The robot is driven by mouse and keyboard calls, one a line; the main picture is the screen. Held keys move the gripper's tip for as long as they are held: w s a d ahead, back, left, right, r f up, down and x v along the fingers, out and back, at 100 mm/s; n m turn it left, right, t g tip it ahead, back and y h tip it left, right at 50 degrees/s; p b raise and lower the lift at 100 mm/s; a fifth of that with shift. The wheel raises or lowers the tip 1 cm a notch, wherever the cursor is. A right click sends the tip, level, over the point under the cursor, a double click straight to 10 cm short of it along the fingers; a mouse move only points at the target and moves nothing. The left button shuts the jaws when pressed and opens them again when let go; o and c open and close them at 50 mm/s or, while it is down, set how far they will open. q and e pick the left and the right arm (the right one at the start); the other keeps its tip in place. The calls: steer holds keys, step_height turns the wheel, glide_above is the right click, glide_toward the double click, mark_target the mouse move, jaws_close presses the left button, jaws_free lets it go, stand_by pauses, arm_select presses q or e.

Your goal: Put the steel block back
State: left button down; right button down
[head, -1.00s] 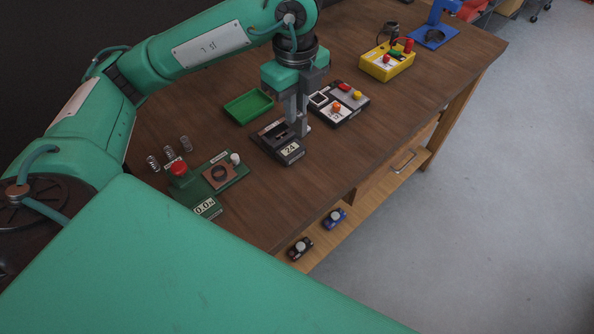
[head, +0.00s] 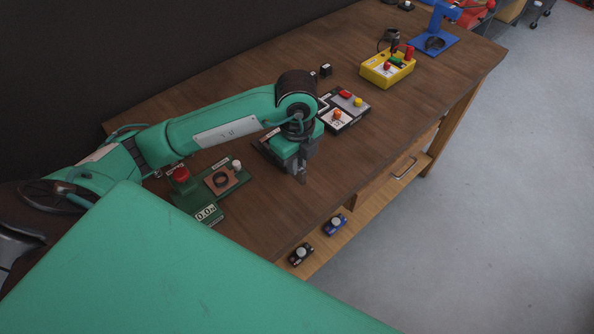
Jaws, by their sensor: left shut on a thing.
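My left gripper (head: 301,176) points down over the wooden bench near its front edge. It is shut on a small grey thing, taken to be the steel block; fingers and block are hard to tell apart. The dark device with a number display (head: 268,146) is mostly hidden behind the gripper, and only its left end shows. The green tray is hidden behind my left arm. My right gripper is not in view.
A green press with a red knob (head: 180,174) stands left of the gripper. A black-and-grey button panel (head: 344,109), yellow box (head: 388,68) and blue stand (head: 433,43) lie beyond. Small blue (head: 335,224) and black (head: 301,254) items sit on the lower shelf. Bench right of the gripper is clear.

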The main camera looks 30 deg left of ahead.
arm_select(q)
step_height(320, 180, down, 4)
steer(key=shift+r+p, duration=0.2)
steer(key=shift+p, duration=0.2)
steer(key=shift+f, duration=0.3)
steer(key=shift+f, duration=0.2)
steer(key=c, duration=1.4)
jaws_free()
steer(key=shift+c, duration=0.2)
steer(key=shift+r, duration=0.15)
